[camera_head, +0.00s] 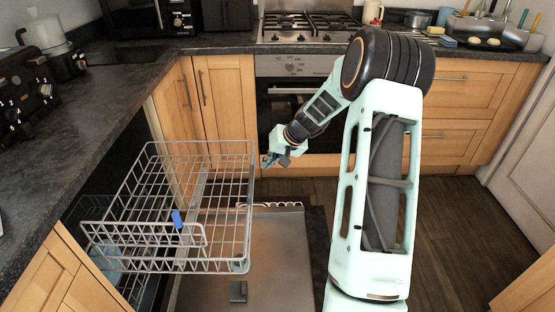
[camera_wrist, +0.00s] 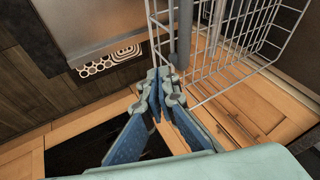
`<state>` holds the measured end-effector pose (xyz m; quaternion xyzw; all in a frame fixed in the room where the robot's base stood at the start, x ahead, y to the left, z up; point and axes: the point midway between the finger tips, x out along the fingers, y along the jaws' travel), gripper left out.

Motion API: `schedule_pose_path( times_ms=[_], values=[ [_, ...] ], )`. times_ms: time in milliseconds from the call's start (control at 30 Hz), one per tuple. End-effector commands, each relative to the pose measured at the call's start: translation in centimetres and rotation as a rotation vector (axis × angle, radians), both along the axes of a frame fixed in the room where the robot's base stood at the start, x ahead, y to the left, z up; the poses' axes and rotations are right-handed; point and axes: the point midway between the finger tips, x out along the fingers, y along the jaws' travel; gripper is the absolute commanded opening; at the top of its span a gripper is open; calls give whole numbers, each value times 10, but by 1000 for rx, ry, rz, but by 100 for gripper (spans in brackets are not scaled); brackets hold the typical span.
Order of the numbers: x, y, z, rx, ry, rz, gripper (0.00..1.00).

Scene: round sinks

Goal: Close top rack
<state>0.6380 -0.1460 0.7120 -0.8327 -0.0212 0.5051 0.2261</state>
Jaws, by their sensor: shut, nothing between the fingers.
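The top rack (camera_head: 190,200) is a grey wire basket pulled out of the dishwasher on the left in the head view. A small blue piece (camera_head: 177,219) shows on its front part. My gripper (camera_head: 272,160) is just right of the rack's far right corner, apart from it in this view. In the wrist view my gripper (camera_wrist: 163,78) has its fingertips together with nothing between them. The rack's wires (camera_wrist: 235,35) show just right of the fingertips there; I cannot tell whether they touch.
The open dishwasher door (camera_head: 275,255) lies flat below the rack. A dark countertop (camera_head: 75,110) runs along the left, above the dishwasher. An oven (camera_head: 290,100) and wooden cabinets (camera_head: 225,95) stand behind. Dark floor (camera_head: 450,230) is clear on the right.

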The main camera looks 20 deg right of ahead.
Motion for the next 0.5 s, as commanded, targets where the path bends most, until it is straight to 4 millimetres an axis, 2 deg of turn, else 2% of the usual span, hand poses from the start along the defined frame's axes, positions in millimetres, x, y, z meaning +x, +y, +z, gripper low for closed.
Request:
schedule_pose_path(
  times_ms=[200, 500],
  values=[
    [7, 17, -3, -1, -1, -1, 0],
    [8, 19, -3, -1, 0, -2, 0]
  ],
)
